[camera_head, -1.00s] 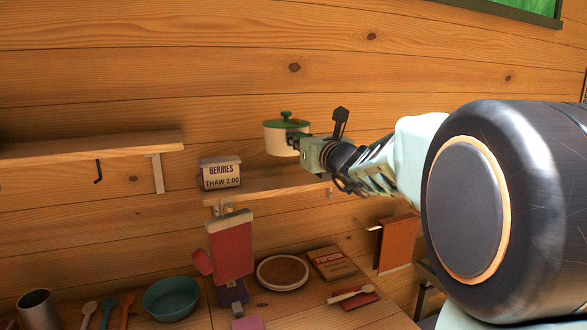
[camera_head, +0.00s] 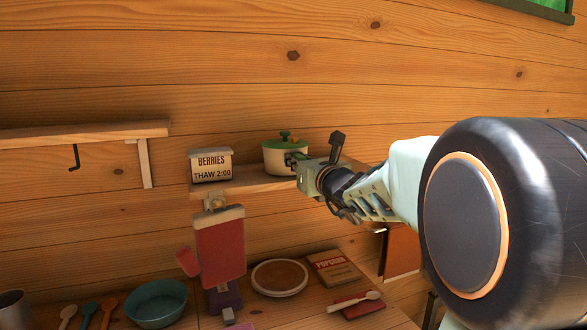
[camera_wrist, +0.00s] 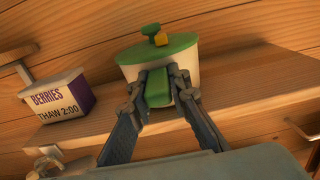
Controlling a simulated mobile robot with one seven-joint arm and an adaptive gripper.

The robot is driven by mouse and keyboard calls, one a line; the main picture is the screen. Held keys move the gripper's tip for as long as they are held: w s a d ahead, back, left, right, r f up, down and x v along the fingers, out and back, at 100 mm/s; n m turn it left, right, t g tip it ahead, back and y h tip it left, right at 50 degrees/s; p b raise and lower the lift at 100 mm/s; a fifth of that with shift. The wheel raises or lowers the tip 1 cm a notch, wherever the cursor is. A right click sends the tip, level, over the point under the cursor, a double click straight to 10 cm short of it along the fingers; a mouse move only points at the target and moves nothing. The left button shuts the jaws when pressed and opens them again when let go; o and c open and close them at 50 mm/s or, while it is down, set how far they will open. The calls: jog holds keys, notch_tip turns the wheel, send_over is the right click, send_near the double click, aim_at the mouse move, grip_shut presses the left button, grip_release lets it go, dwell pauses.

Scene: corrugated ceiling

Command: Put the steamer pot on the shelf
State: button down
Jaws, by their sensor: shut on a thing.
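The steamer pot (camera_head: 284,157) is cream with a green lid and knob. It is upright at the wooden shelf (camera_head: 252,184), right of the berries box. In the wrist view the pot (camera_wrist: 126,72) shows its green handle (camera_wrist: 158,88) between my two fingers. My gripper (camera_head: 300,163) is shut on that handle, and it also shows in the wrist view (camera_wrist: 159,86). The pot's base appears at the level of the shelf board (camera_wrist: 245,95); I cannot tell whether it fully rests there.
The berries box (camera_head: 211,165) stands on the shelf to the left of the pot. Another shelf (camera_head: 80,136) with a hook is at the far left. Below, the counter holds a teal bowl (camera_head: 157,303), a round board (camera_head: 279,277) and spoons. The shelf's right part is clear.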

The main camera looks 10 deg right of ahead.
jog(key=shift+f, duration=0.1)
jog(key=c, duration=1.8)
grip_release()
